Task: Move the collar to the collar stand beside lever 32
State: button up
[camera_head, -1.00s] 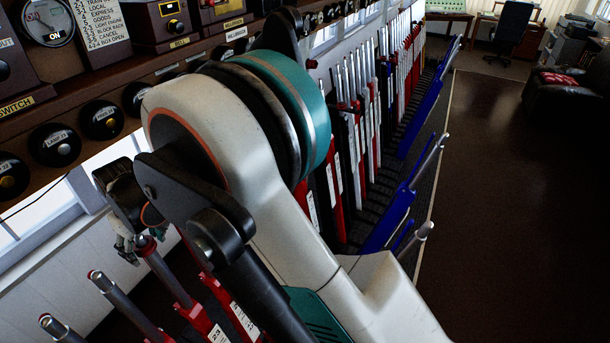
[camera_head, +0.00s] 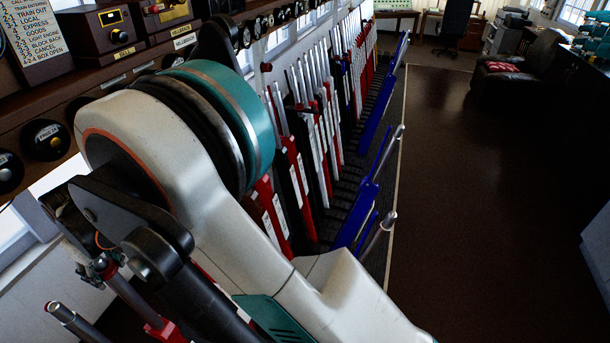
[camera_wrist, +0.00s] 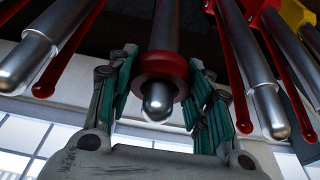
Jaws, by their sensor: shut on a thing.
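The collar (camera_wrist: 161,70) is a red ring in the wrist view, around the rounded metal top of a lever handle (camera_wrist: 158,103). My gripper (camera_wrist: 163,84) has its teal fingers on either side of the ring and is shut on it. The handle's tip shows through the ring. In the head view my gripper (camera_head: 72,235) is at the lower left, mostly hidden by my own arm. I cannot make out which lever is number 32 or where its collar stand is.
Neighbouring lever handles (camera_wrist: 266,105) stand close on both sides in the wrist view. A long row of red, white and blue levers (camera_head: 325,125) runs back along the wall. A shelf of instruments (camera_head: 118,30) hangs above. Open brown floor (camera_head: 460,190) lies to the right.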

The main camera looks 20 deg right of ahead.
jog(key=shift+w+a+r+p, duration=0.2)
jog(key=shift+r+p, duration=0.35)
jog(key=shift+r, duration=0.85)
jog(key=shift+w+a+r+p, duration=0.2)
jog(key=shift+r+p, duration=0.35)
jog(key=shift+r, duration=0.85)
jog(key=shift+w+a+r+p, duration=0.1)
jog(key=shift+a+r+p, duration=0.3)
jog(key=shift+r, duration=1)
jog(key=shift+d, duration=0.15)
